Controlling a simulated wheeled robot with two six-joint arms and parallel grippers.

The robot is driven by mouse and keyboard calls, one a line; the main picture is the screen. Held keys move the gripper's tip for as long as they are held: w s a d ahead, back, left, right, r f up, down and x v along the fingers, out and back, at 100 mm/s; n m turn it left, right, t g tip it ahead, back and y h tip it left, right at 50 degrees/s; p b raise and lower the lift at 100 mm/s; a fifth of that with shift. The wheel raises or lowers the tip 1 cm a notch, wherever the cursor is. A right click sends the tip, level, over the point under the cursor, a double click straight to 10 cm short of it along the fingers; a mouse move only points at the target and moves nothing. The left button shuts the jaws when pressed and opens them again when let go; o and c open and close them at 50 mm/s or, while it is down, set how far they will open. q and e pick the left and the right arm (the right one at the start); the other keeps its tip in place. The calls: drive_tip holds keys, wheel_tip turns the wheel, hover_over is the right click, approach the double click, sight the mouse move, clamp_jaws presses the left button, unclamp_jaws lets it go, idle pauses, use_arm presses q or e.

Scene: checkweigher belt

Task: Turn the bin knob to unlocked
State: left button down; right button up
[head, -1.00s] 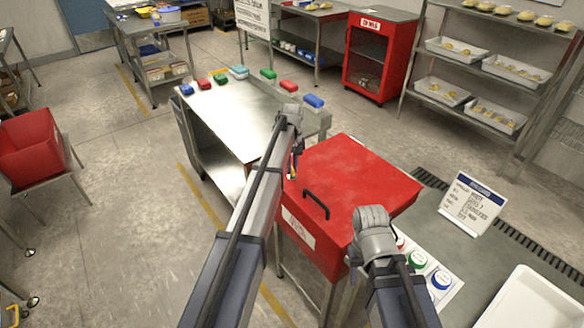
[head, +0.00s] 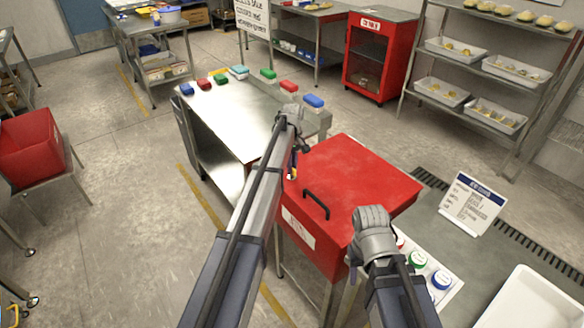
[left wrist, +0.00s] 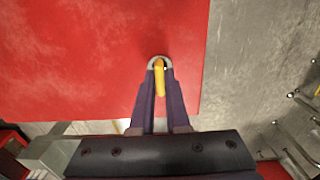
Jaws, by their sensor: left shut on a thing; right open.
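The red bin (head: 362,182) stands in the middle of the head view, with a black handle (head: 316,204) on its lid and a white label on its front. In the left wrist view, the yellow knob (left wrist: 160,80) with a grey collar sits on the bin's red face. My left gripper (left wrist: 160,72) is shut on the knob, one finger on either side. In the head view my left gripper (head: 294,165) is at the bin's left side, and my arm hides most of the knob. My right gripper (head: 354,268) is in front of the bin, its fingers mostly hidden by its wrist.
A steel table (head: 235,118) with coloured blocks along its far edge stands left of the bin. Right of it are a grey worktop with a sign (head: 472,203), round coloured buttons (head: 417,260) and a white tray (head: 535,300).

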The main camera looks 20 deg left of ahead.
use_arm(q)
drive_tip(key=c, duration=0.9)
unclamp_jaws()
drive_tip(key=shift+r, duration=0.15)
wheel_tip(320, 180, up, 8)
drive_tip(key=p, duration=0.8)
drive_tip(key=shift+f, duration=0.2)
